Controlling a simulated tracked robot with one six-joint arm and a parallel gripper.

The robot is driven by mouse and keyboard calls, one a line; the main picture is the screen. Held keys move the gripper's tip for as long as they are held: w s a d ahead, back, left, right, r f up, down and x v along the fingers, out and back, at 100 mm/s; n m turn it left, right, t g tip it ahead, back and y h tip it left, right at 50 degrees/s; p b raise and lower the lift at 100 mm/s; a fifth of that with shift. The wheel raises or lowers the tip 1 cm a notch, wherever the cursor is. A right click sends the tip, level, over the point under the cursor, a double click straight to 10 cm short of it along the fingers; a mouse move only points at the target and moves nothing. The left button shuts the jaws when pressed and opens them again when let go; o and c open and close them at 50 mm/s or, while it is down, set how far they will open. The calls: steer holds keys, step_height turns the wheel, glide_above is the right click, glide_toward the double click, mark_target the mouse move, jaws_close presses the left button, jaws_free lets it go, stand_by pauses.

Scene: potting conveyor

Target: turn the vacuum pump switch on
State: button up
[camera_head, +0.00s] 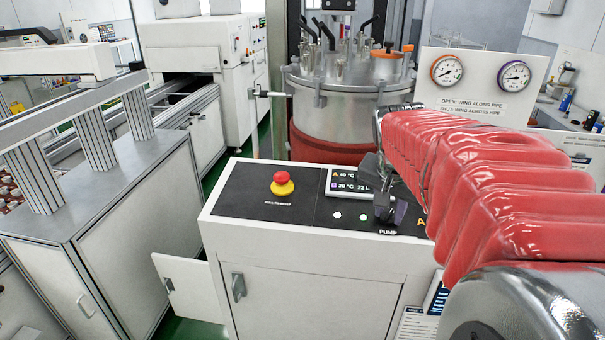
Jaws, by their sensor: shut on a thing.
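My gripper (388,207) is at the end of my red-sleeved arm, low over the right part of the black control panel (255,203). Its dark jaws are shut just above the printed word PUMP (388,232). The vacuum pump switch is hidden behind and between the jaws, so its position cannot be read. Two small round lamps (337,215) on the panel, one whitish and one pale green, are left of the jaws. A display (342,182) with rows A and B is partly covered by my gripper.
A red mushroom button on a yellow base (283,184) stands left on the panel. A steel vessel (335,105) with pipes and handles stands behind the cabinet (310,295). Two gauges (447,70) are on a white board at the back right. A small door (190,290) stands open at left.

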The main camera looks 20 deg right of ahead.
steer(key=shift+m, duration=0.4)
steer(key=o, duration=1.1)
steer(key=shift+c, duration=0.2)
steer(key=shift+r, duration=0.1)
steer(key=v, duration=1.3)
steer(key=shift+a+r, duration=0.15)
steer(key=shift+r, duration=0.1)
